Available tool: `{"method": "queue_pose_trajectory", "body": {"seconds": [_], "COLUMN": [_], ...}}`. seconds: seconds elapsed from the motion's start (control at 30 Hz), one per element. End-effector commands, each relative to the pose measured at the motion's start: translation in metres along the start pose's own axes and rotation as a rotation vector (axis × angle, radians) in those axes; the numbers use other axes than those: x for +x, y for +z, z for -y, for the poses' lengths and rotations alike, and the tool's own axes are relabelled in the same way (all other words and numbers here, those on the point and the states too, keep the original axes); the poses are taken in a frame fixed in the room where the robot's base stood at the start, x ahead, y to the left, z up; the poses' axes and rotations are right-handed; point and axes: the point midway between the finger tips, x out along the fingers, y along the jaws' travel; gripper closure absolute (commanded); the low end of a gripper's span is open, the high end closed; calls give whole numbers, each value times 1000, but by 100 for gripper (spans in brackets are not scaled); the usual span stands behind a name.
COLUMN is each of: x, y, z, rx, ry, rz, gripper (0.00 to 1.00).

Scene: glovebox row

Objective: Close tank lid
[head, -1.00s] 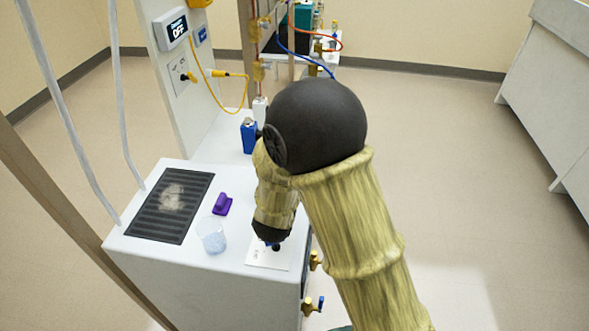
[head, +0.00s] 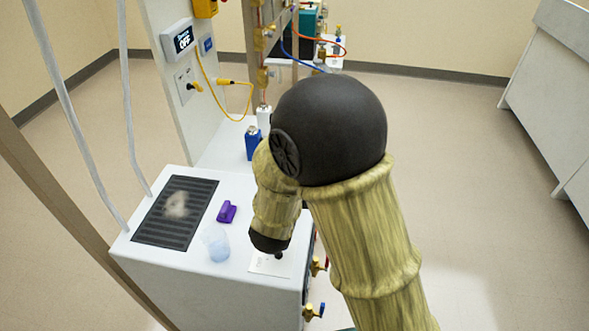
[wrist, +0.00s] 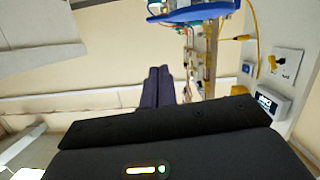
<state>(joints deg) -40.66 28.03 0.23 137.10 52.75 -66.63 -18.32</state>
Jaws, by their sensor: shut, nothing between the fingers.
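No tank lid can be made out for certain in either view. A blue rounded piece (wrist: 200,12) crosses the top of the wrist view, which looks upside down; I cannot tell whether it is the lid. My gripper (wrist: 158,72) shows in the wrist view as two dark fingers side by side, shut and empty, apart from the blue piece in the picture. In the head view my arm hides the gripper. A teal box (head: 308,20) stands at the far end of the row, partly hidden by the frame and tubing.
A white bench (head: 215,282) holds a black grille (head: 172,228), a purple block (head: 227,212), a clear cup (head: 216,245) and a blue bottle (head: 253,143). A yellow cable (head: 248,98) hangs from the wall panel (head: 172,80). The floor to the right is clear up to a white cabinet (head: 555,110).

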Motion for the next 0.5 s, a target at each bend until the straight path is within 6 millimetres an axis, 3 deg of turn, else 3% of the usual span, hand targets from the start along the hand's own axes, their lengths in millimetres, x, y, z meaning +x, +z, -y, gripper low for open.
{"method": "queue_pose_trajectory", "body": {"seconds": [0.2,0.5], "x": [-43,-65], "y": [1,1], "z": [-2,-2], "rx": [1,0], "ry": [0,0], "rz": [-2,0], "gripper": [100,100]}}
